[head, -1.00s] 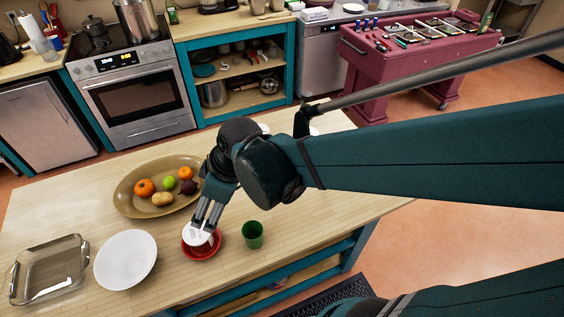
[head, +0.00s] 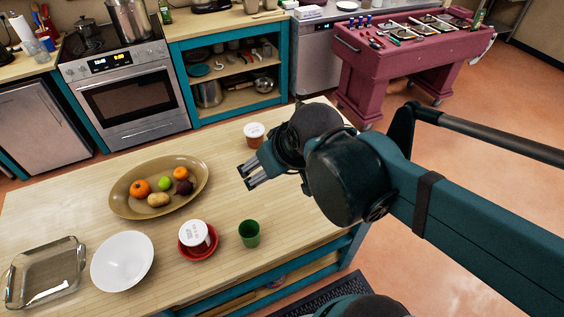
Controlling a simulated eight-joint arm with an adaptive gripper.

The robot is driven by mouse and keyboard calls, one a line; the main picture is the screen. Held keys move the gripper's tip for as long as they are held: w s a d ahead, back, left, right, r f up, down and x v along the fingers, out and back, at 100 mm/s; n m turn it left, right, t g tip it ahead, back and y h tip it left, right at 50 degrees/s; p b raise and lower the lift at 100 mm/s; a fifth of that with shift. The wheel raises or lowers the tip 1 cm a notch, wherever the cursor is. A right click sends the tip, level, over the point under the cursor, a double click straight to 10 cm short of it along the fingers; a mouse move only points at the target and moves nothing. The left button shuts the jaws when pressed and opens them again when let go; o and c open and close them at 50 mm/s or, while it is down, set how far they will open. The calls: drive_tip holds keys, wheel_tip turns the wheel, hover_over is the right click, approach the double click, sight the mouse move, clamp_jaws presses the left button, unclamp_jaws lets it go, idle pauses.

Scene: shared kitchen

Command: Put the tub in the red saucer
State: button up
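My gripper (head: 247,177) is up and to the right of the saucer, over the table and clear of the tub. Its two fingers are apart with nothing between them.
A green cup (head: 249,234) stands just right of the saucer. A white bowl (head: 122,262) and a glass dish (head: 45,272) are to the left. An oval platter (head: 128,207) of fruit lies behind. A brown tub with a white lid (head: 254,134) stands near the table's far edge.

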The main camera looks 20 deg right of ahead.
drive_tip(key=shift+s+d+r+m+t+h, duration=0.1)
drive_tip(key=shift+s+d+r+m, duration=0.2)
drive_tip(key=shift+d, duration=0.2)
drive_tip(key=shift+s+d+r+m+t+h, duration=0.1)
drive_tip(key=shift+s+d+r+m, duration=0.15)
drive_tip(key=shift+d, duration=0.3)
drive_tip(key=shift+s+d+r+m+t+h, duration=0.1)
drive_tip(key=shift+s+d+r+m, duration=0.1)
drive_tip(key=shift+d+m, duration=0.25)
